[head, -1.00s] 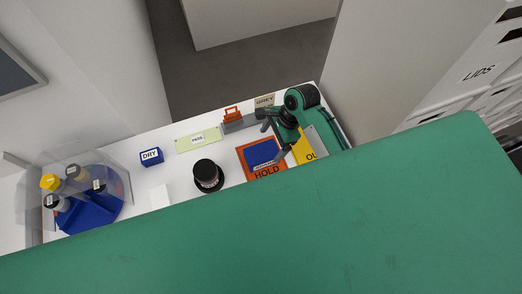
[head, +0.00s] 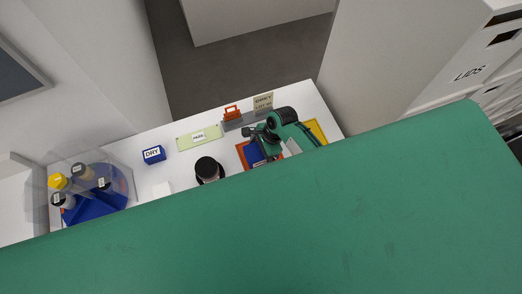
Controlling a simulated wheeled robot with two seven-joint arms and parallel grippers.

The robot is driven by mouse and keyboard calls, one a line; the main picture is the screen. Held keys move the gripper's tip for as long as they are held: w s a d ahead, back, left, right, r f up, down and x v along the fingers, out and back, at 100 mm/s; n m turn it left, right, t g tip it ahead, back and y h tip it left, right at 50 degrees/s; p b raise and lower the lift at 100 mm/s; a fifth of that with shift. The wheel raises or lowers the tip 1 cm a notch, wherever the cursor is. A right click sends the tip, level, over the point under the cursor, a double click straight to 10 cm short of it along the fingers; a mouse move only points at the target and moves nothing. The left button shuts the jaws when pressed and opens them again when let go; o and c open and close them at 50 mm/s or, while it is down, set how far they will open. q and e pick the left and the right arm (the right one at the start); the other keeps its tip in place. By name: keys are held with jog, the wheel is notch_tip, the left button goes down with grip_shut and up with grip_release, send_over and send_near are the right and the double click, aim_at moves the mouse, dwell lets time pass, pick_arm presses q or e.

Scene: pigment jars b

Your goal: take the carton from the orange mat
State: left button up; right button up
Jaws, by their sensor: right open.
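The orange mat (head: 241,150) lies on the white table, and its front part is cut off from view. A blue carton (head: 253,156) lies on it, partly covered by my gripper. My right gripper (head: 259,145) is open, with its dark fingers above the mat and the carton. I cannot tell whether a finger touches the carton. My left gripper is not in view.
A black-lidded jar (head: 208,168) stands left of the mat. A blue DRY block (head: 153,154), a pale green card (head: 199,137) and an orange-handled grey item (head: 232,115) lie behind. A yellow mat (head: 318,130) is at right. A clear-walled blue rack (head: 98,207) holds several jars at left.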

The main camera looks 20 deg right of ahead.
jog(key=shift+f, duration=0.25)
dwell(0.6)
jog(key=c, duration=1.1)
